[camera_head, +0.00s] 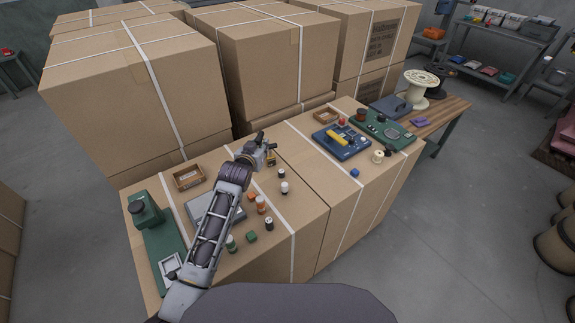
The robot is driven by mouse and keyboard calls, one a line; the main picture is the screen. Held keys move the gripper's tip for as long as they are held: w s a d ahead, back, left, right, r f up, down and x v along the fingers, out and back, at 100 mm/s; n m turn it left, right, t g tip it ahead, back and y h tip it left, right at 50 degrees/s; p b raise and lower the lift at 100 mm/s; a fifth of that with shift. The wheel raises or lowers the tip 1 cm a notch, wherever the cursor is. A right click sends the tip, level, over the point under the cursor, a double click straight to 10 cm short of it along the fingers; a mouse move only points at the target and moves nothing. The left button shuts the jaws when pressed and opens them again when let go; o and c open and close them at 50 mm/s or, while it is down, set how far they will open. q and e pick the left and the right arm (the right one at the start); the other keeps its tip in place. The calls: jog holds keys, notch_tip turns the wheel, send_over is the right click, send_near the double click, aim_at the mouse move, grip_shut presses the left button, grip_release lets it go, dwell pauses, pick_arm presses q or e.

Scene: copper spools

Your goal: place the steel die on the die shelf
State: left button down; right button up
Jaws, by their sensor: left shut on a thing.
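My left gripper (266,149) is above the back part of the near cartons, at the end of my left arm. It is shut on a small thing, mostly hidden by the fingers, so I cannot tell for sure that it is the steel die. No shelf for dies can be told apart with certainty. A small wooden tray (188,177) lies left of the gripper, and another wooden tray (326,116) lies to its right, farther back. My right gripper is not in view.
A green press-like device (146,211) stands at the left edge. Small spools and blocks, among them an orange spool (261,205) and a green block (251,237), stand near my arm. A blue device (341,141) and a green panel (382,128) lie right. Tall cartons (130,84) rise behind.

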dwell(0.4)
pick_arm(q)
send_over(263, 179)
jog(key=shift+w+f, duration=0.15)
jog(key=shift+f, duration=2.85)
jog(key=shift+f, duration=1.9)
jog(key=shift+f, duration=0.1)
jog(key=c, duration=1.2)
grip_release()
jog(key=shift+f, duration=0.1)
jog(key=shift+o, duration=0.2)
jog(key=v, duration=1.2)
